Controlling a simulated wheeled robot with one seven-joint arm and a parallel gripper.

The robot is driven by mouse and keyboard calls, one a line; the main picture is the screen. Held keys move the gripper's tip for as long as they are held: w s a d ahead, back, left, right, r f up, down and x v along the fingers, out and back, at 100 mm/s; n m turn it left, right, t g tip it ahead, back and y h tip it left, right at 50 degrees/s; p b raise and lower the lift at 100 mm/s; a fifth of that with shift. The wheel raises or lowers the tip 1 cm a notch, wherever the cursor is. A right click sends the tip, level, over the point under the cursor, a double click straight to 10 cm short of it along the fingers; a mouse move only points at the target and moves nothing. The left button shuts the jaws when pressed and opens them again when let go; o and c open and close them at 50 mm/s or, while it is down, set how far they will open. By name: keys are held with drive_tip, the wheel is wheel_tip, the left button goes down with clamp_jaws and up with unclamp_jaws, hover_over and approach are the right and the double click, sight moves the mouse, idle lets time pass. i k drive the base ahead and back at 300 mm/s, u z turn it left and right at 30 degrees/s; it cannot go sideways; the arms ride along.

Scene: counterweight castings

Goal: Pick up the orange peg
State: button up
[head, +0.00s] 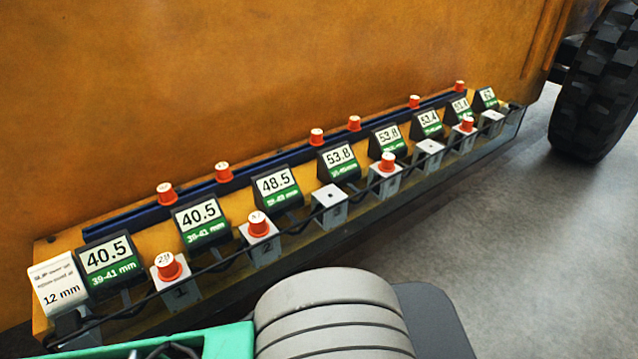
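Several orange pegs with pale, marked tops show in the head view, and I cannot tell which one the task means. In the front row, pegs stand on white blocks: one on block 1 (169,267), one on block 2 (258,225), one farther along (388,163) and one near the far end (467,125). In the back row, pegs stand along the dark blue rail (130,220), from the near left peg (166,194) through another (222,172) to the far right peg (460,87). My gripper is not in view.
Slanted displays, such as the near 40.5 one (108,255), stand between the rows. Blocks such as this one (330,199) have no peg. A black cable runs along the front. An orange wall rises behind; a large tyre (597,90) stands at right, with open floor (540,260) before it.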

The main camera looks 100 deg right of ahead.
sight(316, 140)
drive_tip(key=z, duration=0.4)
drive_tip(key=k, duration=0.1)
drive_tip(key=z, duration=2.6)
